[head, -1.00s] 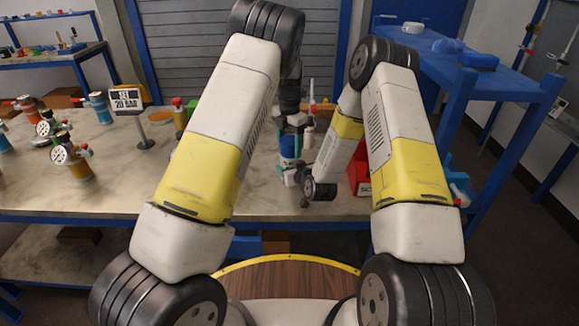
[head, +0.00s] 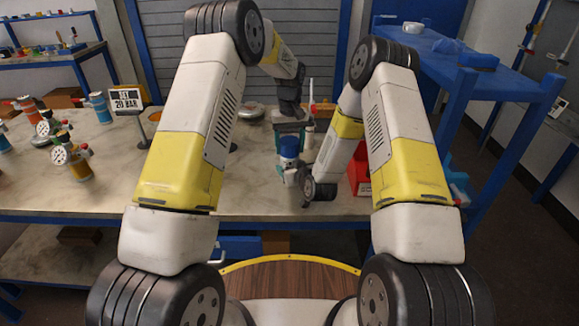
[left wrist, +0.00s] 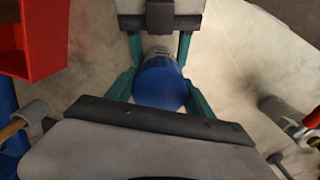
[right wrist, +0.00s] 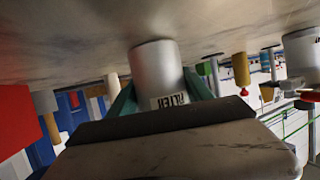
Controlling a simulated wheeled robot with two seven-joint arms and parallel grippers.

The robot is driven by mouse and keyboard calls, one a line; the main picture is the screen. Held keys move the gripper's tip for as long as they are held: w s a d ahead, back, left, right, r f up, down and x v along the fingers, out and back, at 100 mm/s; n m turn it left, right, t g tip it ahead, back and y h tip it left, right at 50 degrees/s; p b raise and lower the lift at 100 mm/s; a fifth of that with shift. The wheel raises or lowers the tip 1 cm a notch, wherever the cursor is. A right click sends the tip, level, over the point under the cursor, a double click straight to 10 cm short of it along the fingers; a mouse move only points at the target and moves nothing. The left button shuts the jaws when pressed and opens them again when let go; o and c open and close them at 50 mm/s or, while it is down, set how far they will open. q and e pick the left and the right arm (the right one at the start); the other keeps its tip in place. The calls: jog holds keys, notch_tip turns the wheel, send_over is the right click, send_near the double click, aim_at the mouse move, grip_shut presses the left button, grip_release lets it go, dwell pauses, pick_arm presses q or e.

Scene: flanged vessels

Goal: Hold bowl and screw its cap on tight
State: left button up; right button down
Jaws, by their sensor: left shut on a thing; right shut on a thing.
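The bowl is a silver cylinder labelled FILTER (right wrist: 155,70), seen in the right wrist view. It shows as a pale part (head: 291,162) under the cap in the head view. My right gripper (head: 285,173) is shut on the bowl and holds it over the bench. The blue cap (head: 289,146) is on top of the bowl; it fills the middle of the left wrist view (left wrist: 160,84). My left gripper (head: 291,132) comes from above, with its green fingers on either side of the cap, shut on it. Whether a gap remains between cap and bowl cannot be seen.
A red bin (head: 359,174) stands close to the right of my right gripper. A sign reading 20 BAR (head: 128,99) and several vessels with gauges (head: 72,160) stand at the left. The bench (head: 255,195) in front of the bowl is clear.

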pick_arm(q)
jog(key=m, duration=1)
jog(key=shift+w, duration=0.1)
jog(key=m, duration=1.2)
jog(key=o, duration=1.5)
jog(key=shift+o, duration=0.2)
jog(key=shift+r, duration=2.2)
